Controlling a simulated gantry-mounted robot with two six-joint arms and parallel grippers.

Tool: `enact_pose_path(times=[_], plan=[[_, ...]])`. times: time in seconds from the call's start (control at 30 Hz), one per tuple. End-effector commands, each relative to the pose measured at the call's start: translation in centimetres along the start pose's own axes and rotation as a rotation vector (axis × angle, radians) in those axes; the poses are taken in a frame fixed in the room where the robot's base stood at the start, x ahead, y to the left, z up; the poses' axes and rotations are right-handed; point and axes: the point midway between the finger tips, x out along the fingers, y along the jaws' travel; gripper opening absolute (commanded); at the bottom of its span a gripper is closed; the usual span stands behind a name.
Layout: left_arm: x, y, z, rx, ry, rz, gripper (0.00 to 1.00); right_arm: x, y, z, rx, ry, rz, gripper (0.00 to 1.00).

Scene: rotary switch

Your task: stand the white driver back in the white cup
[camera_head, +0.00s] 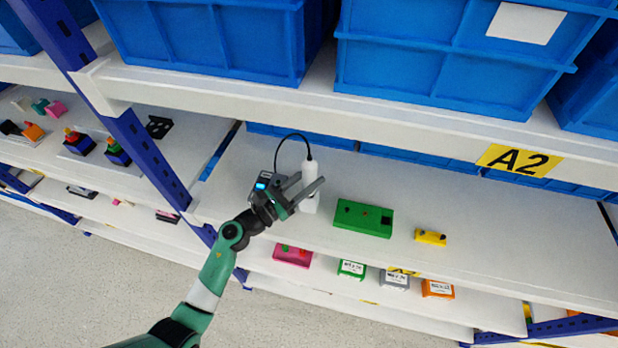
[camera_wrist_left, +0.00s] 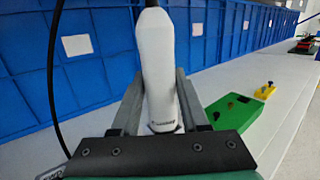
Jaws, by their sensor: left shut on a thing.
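The white driver (camera_head: 310,170) stands roughly upright at the left part of the shelf, with a black cord from its top. My left gripper (camera_head: 308,182) is shut on it, one finger on each side. In the left wrist view the white driver (camera_wrist_left: 157,65) rises between the two grey fingers (camera_wrist_left: 160,103). I cannot make out the white cup as a separate thing. The driver's lower end is partly hidden by the gripper, so I cannot tell whether it sits in the cup. My right gripper is not in view.
A dark box with a lit blue display (camera_head: 262,185) stands just left of the driver; the cord loops towards it. A green box (camera_head: 363,219) and a small yellow block (camera_head: 430,237) lie to the right. Blue bins (camera_head: 440,60) fill the shelf above. The shelf's right part is clear.

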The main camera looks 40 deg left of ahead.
Motion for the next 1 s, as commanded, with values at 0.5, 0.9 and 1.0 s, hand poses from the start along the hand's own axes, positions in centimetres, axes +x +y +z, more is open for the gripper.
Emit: enact_pose_path(times=[0.5,0.9,1.0], plan=[[-0.02,0.01,-0.33,0.0,-0.002,0.0,0.0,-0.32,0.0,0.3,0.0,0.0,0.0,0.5],[-0.07,0.01,-0.72,0.0,-0.002,0.0,0.37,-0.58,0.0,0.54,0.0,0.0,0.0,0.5],[-0.07,0.01,-0.74,0.0,-0.001,0.0,0.46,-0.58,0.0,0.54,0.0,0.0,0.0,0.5]])
